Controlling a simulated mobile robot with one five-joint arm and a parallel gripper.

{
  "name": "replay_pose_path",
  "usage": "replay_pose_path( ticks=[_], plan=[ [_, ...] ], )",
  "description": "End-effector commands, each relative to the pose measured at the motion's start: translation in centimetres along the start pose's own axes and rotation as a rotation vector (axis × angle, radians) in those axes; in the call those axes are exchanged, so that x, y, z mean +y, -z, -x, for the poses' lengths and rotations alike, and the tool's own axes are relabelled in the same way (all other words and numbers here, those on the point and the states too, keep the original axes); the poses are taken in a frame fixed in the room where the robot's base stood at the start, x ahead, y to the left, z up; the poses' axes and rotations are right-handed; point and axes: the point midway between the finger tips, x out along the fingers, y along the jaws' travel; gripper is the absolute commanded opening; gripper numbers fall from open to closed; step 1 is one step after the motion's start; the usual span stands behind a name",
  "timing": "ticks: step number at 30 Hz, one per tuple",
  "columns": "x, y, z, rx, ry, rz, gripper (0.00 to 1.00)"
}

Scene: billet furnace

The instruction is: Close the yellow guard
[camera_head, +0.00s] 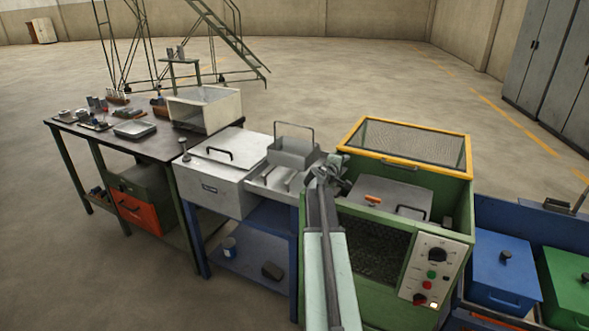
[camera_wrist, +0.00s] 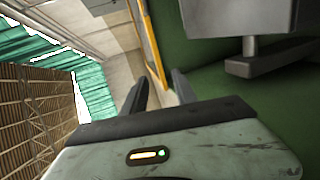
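The yellow guard (camera_head: 410,143) is a yellow frame with dark mesh, standing raised and tilted at the back of the green machine (camera_head: 450,207). A small handle sits on its lower front bar. My gripper (camera_head: 335,175) is by the machine's left side, near the guard's lower left corner. In the wrist view my gripper (camera_wrist: 158,90) has its two dark fingers apart, with nothing held. The guard's yellow edge (camera_wrist: 149,45) shows beyond and between the fingertips. I cannot tell whether they touch it.
Inside the machine lies a grey lid (camera_head: 392,197) with a black handle and an orange knob. A control panel (camera_head: 430,272) is at its front right. A grey box (camera_head: 215,172) and a metal tray (camera_head: 293,152) stand to the left. Blue and green bins (camera_head: 505,270) are to the right.

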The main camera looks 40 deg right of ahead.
Motion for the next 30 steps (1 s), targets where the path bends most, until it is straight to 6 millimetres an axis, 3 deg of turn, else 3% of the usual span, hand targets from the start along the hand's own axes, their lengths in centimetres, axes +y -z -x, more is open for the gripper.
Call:
replay_pose_path(
  ticks=[18, 24, 30],
  plan=[
    [-2.3, 11.0, 8.8, 0.119, 0.098, -0.060, 0.34],
    [-3.2, 13.4, 11.2, 0.145, 0.133, -0.078, 0.34],
    [-3.6, 14.2, 12.2, 0.153, 0.147, -0.085, 0.34]
  ],
)
